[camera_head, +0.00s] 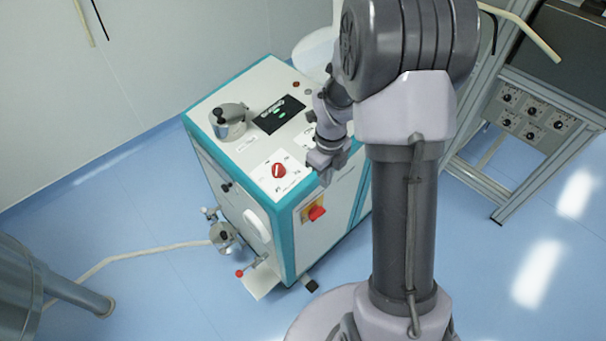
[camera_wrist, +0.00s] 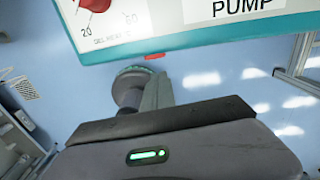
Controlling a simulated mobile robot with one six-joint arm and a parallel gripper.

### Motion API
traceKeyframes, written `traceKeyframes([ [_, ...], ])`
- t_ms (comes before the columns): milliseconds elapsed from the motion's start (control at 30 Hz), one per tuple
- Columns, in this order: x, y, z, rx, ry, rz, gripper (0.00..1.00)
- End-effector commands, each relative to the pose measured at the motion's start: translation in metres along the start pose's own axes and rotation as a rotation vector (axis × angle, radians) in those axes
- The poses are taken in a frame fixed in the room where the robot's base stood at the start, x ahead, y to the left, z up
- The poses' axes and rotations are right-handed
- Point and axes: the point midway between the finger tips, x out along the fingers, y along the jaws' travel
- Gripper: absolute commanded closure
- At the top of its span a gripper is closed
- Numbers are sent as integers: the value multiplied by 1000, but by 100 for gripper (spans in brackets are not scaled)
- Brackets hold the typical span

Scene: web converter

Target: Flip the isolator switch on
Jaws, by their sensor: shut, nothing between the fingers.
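The isolator switch (camera_head: 316,213) is a red handle on a yellow plate on the front face of the white and teal machine. It sits just under the top edge, near the front corner. My gripper (camera_head: 324,176) is shut and empty, a little above and right of the switch in the head view, close to the machine's top edge. In the wrist view a small red sliver (camera_wrist: 154,56) shows below the teal edge; it may be the switch handle. The handle's exact angle is too small to read. My gripper's dark body fills the bottom of the wrist view.
A red dial (camera_head: 279,170) with a printed scale, a black display panel (camera_head: 279,113) and a metal pot (camera_head: 228,121) are on the machine top. Valves (camera_head: 224,236) and a hose are at its left side. A metal frame (camera_head: 540,150) stands right; blue floor in front is clear.

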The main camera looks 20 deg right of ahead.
Motion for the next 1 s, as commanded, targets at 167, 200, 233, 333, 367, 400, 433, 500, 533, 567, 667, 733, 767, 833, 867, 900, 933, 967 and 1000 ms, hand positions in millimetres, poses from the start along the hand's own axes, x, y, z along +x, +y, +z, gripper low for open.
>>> traceKeyframes([
  [167, 6, -2, -1, 38, 7, 3, 100],
  [200, 6, -2, -1, 37, 7, 3, 100],
  [233, 6, -2, -1, 37, 7, 3, 100],
  [333, 6, -2, -1, 36, 7, 3, 100],
  [367, 8, -1, -1, 35, 7, 3, 100],
  [400, 10, -1, -1, 35, 7, 3, 100],
  [433, 14, -1, -1, 35, 7, 3, 100],
  [500, 26, -1, -1, 35, 9, 5, 100],
  [533, 32, -1, -2, 34, 9, 5, 100],
  [567, 39, -1, -2, 34, 9, 5, 100],
  [667, 62, -1, -2, 33, 9, 5, 100],
  [733, 78, 0, -2, 34, 9, 5, 100],
  [767, 84, 0, -2, 34, 9, 5, 100],
  [833, 100, 0, -2, 34, 9, 5, 100],
  [867, 105, 0, -2, 34, 9, 5, 100],
  [900, 113, 0, -2, 33, 9, 5, 100],
  [933, 119, 0, -2, 33, 9, 5, 100],
  [967, 124, 0, -2, 33, 8, 4, 100],
  [1000, 130, 0, -2, 32, 8, 4, 100],
])
